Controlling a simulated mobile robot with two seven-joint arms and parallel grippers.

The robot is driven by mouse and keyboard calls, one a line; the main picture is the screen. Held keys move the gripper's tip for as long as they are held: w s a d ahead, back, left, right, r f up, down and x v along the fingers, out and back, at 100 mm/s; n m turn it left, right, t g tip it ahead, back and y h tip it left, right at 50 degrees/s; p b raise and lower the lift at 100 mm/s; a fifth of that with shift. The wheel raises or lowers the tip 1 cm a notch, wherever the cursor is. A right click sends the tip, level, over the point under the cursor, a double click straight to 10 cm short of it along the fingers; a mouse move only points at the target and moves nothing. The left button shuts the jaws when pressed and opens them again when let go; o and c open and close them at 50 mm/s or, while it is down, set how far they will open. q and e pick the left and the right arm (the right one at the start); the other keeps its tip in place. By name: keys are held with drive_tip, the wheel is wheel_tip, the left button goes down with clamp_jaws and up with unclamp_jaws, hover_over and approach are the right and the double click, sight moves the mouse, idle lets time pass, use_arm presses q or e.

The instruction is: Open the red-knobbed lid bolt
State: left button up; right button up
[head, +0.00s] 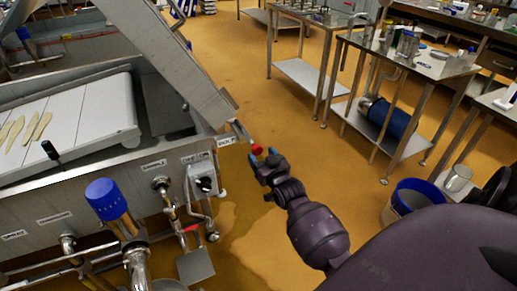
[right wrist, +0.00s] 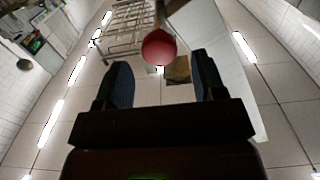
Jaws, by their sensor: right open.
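The red knob (head: 257,149) of the lid bolt sits at the end of a short metal rod by the lower corner of the raised steel lid (head: 185,65). My right gripper (head: 264,160) is right beside the knob in the head view, with blue fingertips. In the right wrist view the red knob (right wrist: 159,48) shows just beyond the fingertips, between the two open fingers (right wrist: 160,85). The fingers are apart and empty; I cannot tell whether either touches the knob. My left gripper is not in view.
A steel vat (head: 110,200) with a white belt stands at the left, with pipes and a blue-capped valve (head: 106,198) at its front. Steel tables (head: 410,60) and a blue bucket (head: 412,196) stand at the right. The floor between is clear.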

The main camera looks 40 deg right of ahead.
drive_tip(key=shift+p+v, duration=0.3)
drive_tip(key=shift+v, duration=2.25)
drive_tip(key=s+a+f+n+g+y+p, duration=0.1)
drive_tip(key=s+a+n+g+y, duration=0.2)
drive_tip(key=s+a, duration=0.45)
drive_tip(key=s+a+f+g, duration=0.1)
drive_tip(key=s+a+f, duration=0.1)
drive_tip(key=s, duration=0.6)
drive_tip(key=s+a+f+n+g+y+p, duration=0.1)
drive_tip(key=s+a+f+g, duration=0.1)
drive_tip(key=s, duration=0.7)
wheel_tip(320, 180, down, 2)
drive_tip(key=shift+s+a+p, duration=0.2)
drive_tip(key=shift+a+p, duration=0.1)
drive_tip(key=shift+a, duration=0.5)
